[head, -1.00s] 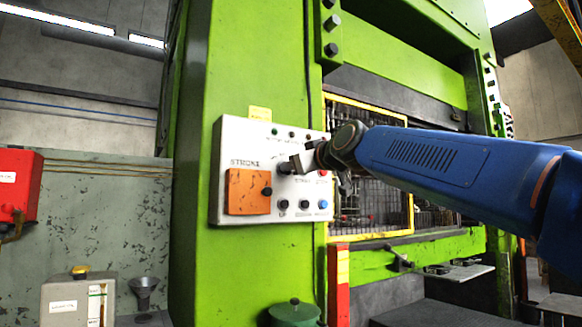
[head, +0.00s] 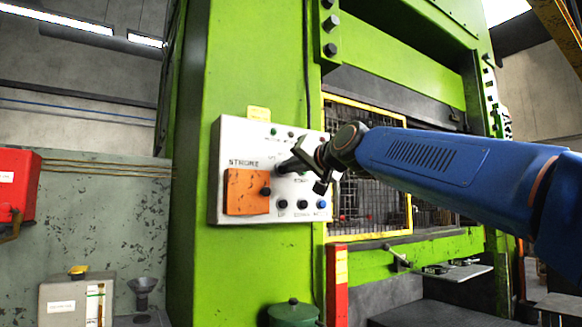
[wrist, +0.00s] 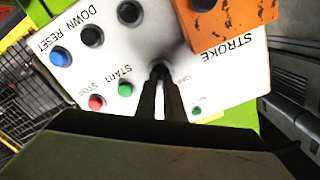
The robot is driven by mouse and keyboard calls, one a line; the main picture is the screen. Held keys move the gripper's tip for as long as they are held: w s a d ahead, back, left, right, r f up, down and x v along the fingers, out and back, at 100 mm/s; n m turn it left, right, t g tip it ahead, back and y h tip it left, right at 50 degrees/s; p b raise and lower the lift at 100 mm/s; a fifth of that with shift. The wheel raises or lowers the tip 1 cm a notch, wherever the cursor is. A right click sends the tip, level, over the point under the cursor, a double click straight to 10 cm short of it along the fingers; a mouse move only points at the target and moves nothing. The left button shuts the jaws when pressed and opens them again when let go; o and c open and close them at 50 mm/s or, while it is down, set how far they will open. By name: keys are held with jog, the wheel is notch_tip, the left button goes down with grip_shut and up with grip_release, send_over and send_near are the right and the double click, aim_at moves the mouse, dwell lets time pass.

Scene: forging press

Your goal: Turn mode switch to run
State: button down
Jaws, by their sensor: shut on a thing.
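The mode switch is a small dark knob (wrist: 161,69) on the white control panel (head: 235,135), right of the orange STROKE cover (head: 245,192). My gripper (head: 284,167) reaches the panel from the right, and its fingers are closed on the knob. In the wrist view the two dark fingers (wrist: 160,85) meet at the knob and hide most of it. The knob's pointer and setting cannot be read. A small label beside it is too blurred to read with certainty.
Near the fingers are a green START button (wrist: 125,89), a red STOP button (wrist: 96,102), and a blue RESET button (wrist: 60,56). Dark buttons (head: 283,204) sit below. The yellow-framed mesh guard (head: 365,105) stands right of the panel, behind my arm.

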jog(key=shift+m, duration=1.1)
jog(key=shift+f, duration=0.1)
jog(key=c, duration=1.9)
grip_release()
jog(key=shift+d, duration=0.1)
jog(key=shift+o, duration=0.2)
jog(key=v, duration=1.7)
jog(key=shift+s+d, duration=0.1)
jog(key=shift+d, duration=0.05)
